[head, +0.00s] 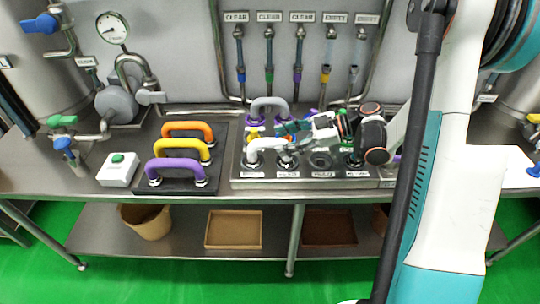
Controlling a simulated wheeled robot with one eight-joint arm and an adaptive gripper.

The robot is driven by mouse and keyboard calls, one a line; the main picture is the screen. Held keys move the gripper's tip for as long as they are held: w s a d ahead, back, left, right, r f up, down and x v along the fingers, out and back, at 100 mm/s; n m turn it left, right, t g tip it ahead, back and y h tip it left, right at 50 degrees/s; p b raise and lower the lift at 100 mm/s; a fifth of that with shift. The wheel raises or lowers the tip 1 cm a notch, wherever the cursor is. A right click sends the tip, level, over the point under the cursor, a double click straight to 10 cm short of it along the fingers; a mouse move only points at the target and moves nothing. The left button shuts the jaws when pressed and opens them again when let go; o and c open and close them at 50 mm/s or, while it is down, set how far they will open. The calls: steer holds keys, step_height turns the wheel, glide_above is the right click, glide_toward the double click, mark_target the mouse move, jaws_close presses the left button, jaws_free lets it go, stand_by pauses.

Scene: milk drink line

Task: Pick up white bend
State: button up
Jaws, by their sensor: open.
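The white bend (266,145) is a U-shaped pipe piece at the front left of the steel port panel (240,172). Its ends sit at two front ports. My gripper (285,138) reaches in from the right, with its fingers open close to the white bend's right side. I cannot tell whether they touch it. A grey bend (269,104) stands behind it on the same panel. Part of the panel's back row is hidden by my gripper.
Orange (188,127), yellow (183,146) and purple (176,166) bends stand on a black rack (208,185) to the left. A white button box (117,171) is farther left. Hoses and a steel pipe frame (216,60) rise behind the panel.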

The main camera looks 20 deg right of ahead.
mark_target(273, 142)
steer(key=shift+b+x, duration=0.65)
steer(key=shift+x, duration=2.15)
jaws_close()
